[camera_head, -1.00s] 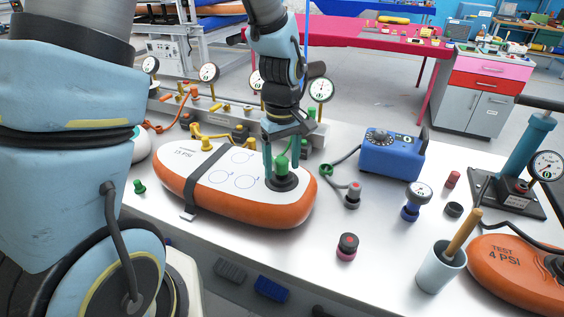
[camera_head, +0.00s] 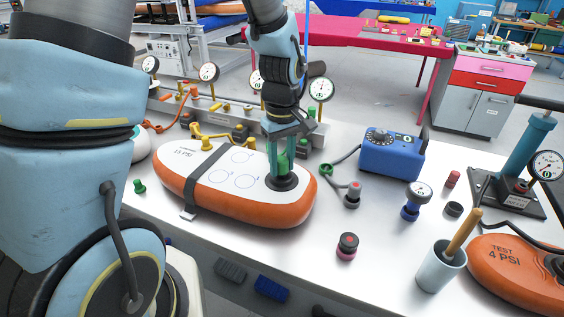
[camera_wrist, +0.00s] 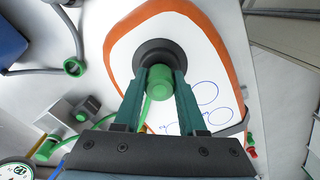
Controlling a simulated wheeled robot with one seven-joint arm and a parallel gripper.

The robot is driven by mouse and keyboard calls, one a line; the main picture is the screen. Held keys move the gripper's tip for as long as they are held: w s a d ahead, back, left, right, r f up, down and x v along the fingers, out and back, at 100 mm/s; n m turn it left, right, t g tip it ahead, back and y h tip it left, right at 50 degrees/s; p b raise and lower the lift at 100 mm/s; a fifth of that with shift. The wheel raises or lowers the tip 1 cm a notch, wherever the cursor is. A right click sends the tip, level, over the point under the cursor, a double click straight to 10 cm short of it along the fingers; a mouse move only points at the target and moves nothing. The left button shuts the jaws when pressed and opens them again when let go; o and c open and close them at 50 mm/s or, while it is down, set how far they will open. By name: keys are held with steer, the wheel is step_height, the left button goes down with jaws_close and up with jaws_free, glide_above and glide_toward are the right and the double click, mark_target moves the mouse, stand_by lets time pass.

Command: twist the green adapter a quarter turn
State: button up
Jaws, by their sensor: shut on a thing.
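The green adapter (camera_head: 282,160) stands in the black valve ring (camera_head: 283,183) at the right end of an orange and white inflatable board (camera_head: 208,168) marked 15 PSI. My gripper (camera_head: 280,166) points down over it and is shut on the adapter, one finger on each side. In the wrist view the green adapter (camera_wrist: 160,82) sits between the teal fingertips (camera_wrist: 160,74), over the dark ring. The fingers hide part of the adapter, and I cannot tell how far it is turned.
A black strap (camera_head: 207,178) crosses the board. A blue pump box (camera_head: 391,153), a red-topped fitting (camera_head: 353,194), a blue gauge fitting (camera_head: 415,200) and a red and black cap (camera_head: 347,246) stand to the right. A small green fitting (camera_head: 139,186) stands left of the board.

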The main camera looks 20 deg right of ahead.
jaws_close()
steer(key=n, duration=0.4)
steer(key=shift+r+p, duration=0.1)
steer(key=shift+p, duration=0.25)
steer(key=shift+n, duration=0.5)
steer(key=shift+d+n+p, duration=0.1)
steer(key=shift+n+p, duration=0.3)
steer(key=n+p, duration=0.2)
steer(key=n, duration=0.1)
steer(key=shift+n, duration=0.6)
steer(key=shift+p, duration=0.3)
